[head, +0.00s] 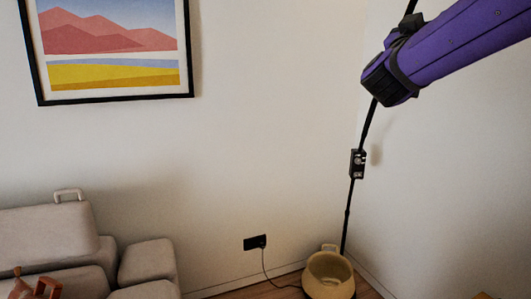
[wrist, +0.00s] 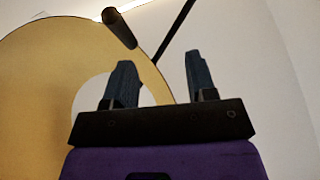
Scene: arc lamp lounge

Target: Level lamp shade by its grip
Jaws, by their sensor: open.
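The lamp shade (wrist: 35,80) fills the left of the wrist view as a large yellow-tan disc with a pale round area (wrist: 95,95) in it, partly hidden behind my gripper. A short dark cylindrical grip (wrist: 118,28) juts out near the shade's upper right edge. My gripper (wrist: 159,62) is open, its two dark fingers apart and nothing between them. The grip is above and left of the gap, past the left fingertip in the picture; contact does not show. The shade and my gripper are out of the head view.
The thin black lamp pole (head: 349,213) rises from a yellow-tan pot-like base (head: 329,277) in the corner, with a small control box (head: 358,163) on it. A cable runs to a black wall socket (head: 255,242). A grey sofa (head: 50,240) and framed picture (head: 112,85) are at left.

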